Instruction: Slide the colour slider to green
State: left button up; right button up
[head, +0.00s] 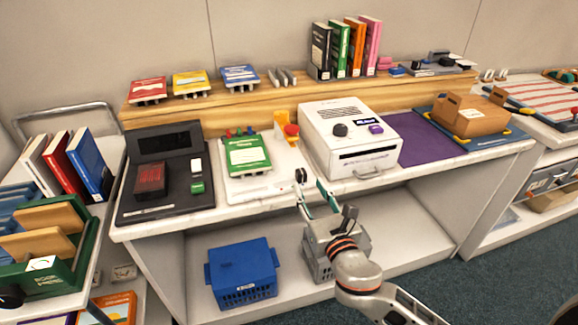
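A black device (128,203) with a dark screen stands at the left end of the white counter. It carries a dark red block (150,180) and, to the right of it, a small white and green piece (197,185). A white unit (229,190) beside it holds a green cartridge (246,155), with small coloured knobs (240,131) behind it. I cannot tell for sure which part is the colour slider. My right gripper (311,187) is open and empty at the counter's front edge, right of the white unit. My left gripper is not in view.
A white machine (348,140) with knobs stands right of the white unit, beside a purple mat (410,138). Cartridges and upright books (340,50) line the wooden shelf behind. A blue crate (242,273) sits below. A green book rack (60,280) stands at left.

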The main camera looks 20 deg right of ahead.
aim_at(303, 175)
jog(key=shift+w+r, duration=0.15)
jog(key=shift+w, duration=0.55)
jog(key=w, duration=0.5)
jog(key=shift+b, duration=0.3)
jog(key=shift+w+a, duration=0.1)
jog(key=shift+w, duration=0.55)
grip_shut()
jog(key=shift+a+r+p, duration=0.15)
jog(key=shift+a+p, duration=0.4)
jog(key=shift+a, duration=1.05)
jog(key=shift+d+f, duration=0.1)
jog(key=shift+f, duration=0.1)
jog(key=shift+c, duration=1.1)
grip_release()
jog(key=shift+o, duration=1.1)
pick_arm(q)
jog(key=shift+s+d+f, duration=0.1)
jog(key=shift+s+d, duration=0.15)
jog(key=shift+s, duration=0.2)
